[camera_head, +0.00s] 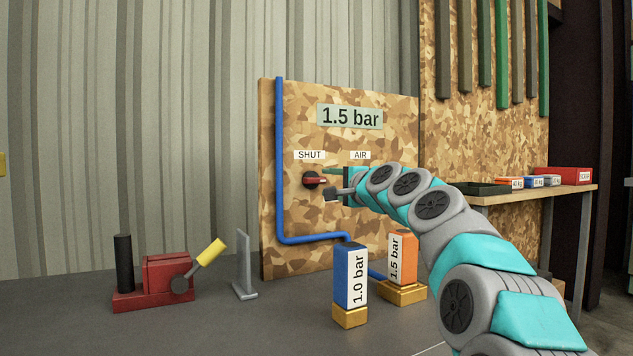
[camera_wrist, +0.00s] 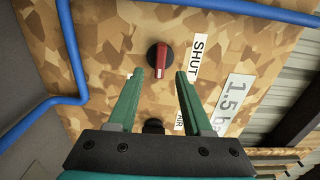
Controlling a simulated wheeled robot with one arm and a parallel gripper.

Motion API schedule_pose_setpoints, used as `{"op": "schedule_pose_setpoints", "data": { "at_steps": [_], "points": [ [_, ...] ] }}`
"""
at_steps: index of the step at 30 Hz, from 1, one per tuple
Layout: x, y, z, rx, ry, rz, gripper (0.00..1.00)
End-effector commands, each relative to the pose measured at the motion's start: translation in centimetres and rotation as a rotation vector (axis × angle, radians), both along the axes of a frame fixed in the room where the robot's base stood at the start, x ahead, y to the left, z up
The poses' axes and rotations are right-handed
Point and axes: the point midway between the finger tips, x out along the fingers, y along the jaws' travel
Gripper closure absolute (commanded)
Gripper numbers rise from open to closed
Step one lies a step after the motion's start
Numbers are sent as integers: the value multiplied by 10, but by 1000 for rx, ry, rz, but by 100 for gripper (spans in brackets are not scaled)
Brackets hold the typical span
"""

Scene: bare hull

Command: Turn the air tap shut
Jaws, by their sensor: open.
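The air tap (camera_head: 312,180) is a red handle on a round black base, fixed to the patterned board. Its handle lies level, with its white-marked tip to the right; it also shows in the wrist view (camera_wrist: 159,62). The SHUT label (camera_head: 310,155) is above the tap and the AIR label (camera_head: 360,155) is up to the right. My gripper (camera_wrist: 160,72) is open, its green fingers pointing at the tap. In the wrist view the handle's tip shows between the fingertips. I cannot tell whether they touch it. In the head view my wrist partly hides the fingers.
A sign reading 1.5 bar (camera_head: 350,117) is above. A blue pipe (camera_head: 280,170) runs down the board's left edge. A 1.0 bar block (camera_head: 350,280) and a 1.5 bar block (camera_head: 402,258) stand below. A red device (camera_head: 165,275) and a grey metal bracket (camera_head: 244,268) are left.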

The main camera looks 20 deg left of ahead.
Motion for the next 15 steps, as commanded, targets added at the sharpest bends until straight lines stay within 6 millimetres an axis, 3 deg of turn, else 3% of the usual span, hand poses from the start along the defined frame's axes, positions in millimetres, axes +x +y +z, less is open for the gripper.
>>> {"op": "schedule_pose_setpoints", "data": {
  "at_steps": [15],
  "points": [
    [30, 34, 1, -2, -1, 0, 50]
  ]
}}
